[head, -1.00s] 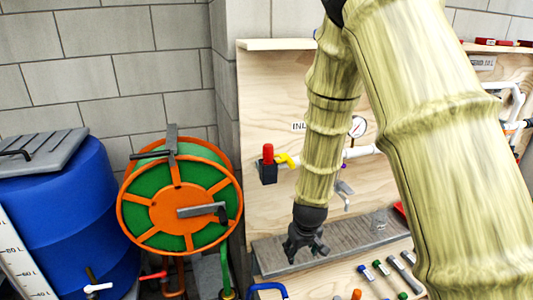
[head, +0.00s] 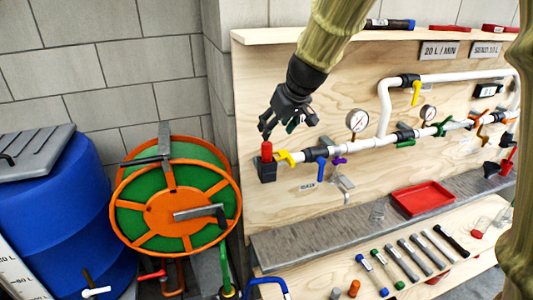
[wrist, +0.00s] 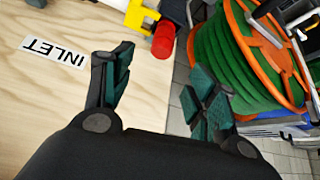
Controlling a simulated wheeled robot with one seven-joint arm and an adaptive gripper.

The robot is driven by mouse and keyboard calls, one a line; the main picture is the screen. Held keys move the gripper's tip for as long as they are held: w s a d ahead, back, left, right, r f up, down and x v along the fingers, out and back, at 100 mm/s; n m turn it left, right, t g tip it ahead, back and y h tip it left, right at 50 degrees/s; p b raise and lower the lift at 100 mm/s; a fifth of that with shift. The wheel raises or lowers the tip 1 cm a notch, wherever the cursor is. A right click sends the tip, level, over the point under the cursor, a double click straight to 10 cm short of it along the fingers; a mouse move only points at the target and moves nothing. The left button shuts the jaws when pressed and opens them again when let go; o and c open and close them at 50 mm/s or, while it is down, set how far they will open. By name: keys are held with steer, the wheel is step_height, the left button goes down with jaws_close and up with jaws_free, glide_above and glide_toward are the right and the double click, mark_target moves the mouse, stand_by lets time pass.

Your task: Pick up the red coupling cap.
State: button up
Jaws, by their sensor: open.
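The red coupling cap (head: 266,151) is an upright red cylinder on the dark fitting at the left end of the white pipe. In the wrist view the red cap (wrist: 163,41) lies ahead of the fingers, near the gap between them. My gripper (head: 281,128) is open and empty, just above and to the right of the cap in the head view. Its two fingers (wrist: 158,80) stand apart in the wrist view. One fingertip looks close to the cap's top in the head view; I cannot tell whether they touch.
A yellow valve handle (head: 286,157) sits right beside the cap, with a blue handle (head: 321,167) farther along the pipe. The plywood board (head: 270,205) stands behind. An orange and green hose reel (head: 172,208) is at the left. A red tray (head: 421,199) lies on the grey ledge.

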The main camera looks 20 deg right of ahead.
mark_target(267, 143)
steer(key=x, duration=0.3)
steer(key=shift+w+f+p, duration=0.3)
steer(key=shift+p+x, duration=1)
steer(key=shift+x, duration=2)
steer(key=shift+s+a+f, duration=0.1)
steer(key=shift+s+a, duration=0.05)
steer(key=shift+s, duration=0.05)
steer(key=shift+c, duration=0.5)
steer(key=c, duration=1)
